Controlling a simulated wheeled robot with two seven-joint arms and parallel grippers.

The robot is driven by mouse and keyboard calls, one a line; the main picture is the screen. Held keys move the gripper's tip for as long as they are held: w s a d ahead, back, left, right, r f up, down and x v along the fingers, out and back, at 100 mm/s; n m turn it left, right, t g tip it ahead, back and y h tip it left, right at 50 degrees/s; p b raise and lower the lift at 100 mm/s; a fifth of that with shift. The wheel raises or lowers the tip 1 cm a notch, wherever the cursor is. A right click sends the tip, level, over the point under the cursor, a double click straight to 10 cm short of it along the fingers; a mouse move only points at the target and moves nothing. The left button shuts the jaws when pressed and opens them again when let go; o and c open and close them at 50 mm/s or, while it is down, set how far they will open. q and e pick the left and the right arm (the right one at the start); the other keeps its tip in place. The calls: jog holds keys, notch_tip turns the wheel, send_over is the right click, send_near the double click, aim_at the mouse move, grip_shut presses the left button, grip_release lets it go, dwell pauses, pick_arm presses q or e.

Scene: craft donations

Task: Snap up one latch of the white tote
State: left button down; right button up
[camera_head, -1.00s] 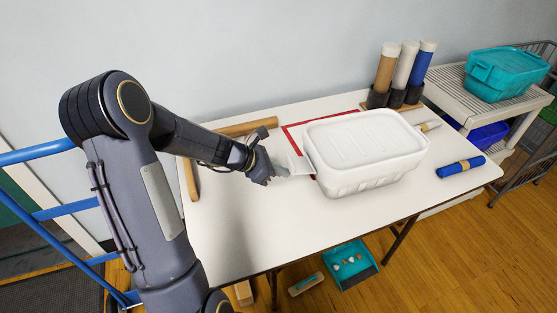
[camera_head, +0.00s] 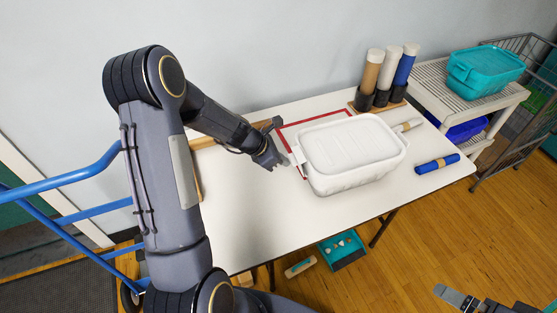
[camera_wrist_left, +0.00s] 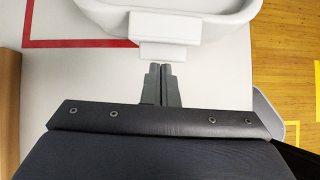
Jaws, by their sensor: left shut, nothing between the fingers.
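The white tote (camera_head: 352,155) stands upright on the table with its lid on. A white latch (camera_head: 297,156) shows at its left end. In the left wrist view the tote's rim (camera_wrist_left: 222,22) is at the top, and the latch (camera_wrist_left: 165,28) juts out toward me as a block with a smaller tab. I cannot tell whether it is fastened. My left gripper (camera_wrist_left: 160,68) is shut and empty, its fingertips just short of the tab. In the head view the left gripper (camera_head: 284,162) is beside the tote's left end. Part of my right gripper (camera_head: 455,298) shows at the lower right.
Red tape (camera_head: 310,121) marks the table (camera_head: 235,185) around the tote's back and left. Brown, white and blue rolls stand in a holder (camera_head: 378,104) behind. A blue roll (camera_head: 437,164) lies at right. A teal bin (camera_head: 485,72) sits on a shelf. The table's front left is clear.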

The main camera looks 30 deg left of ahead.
pick_arm(q)
jog(key=shift+r+p, duration=0.7)
jog(key=shift+r, duration=0.05)
pick_arm(e)
jog(key=shift+r, duration=0.65)
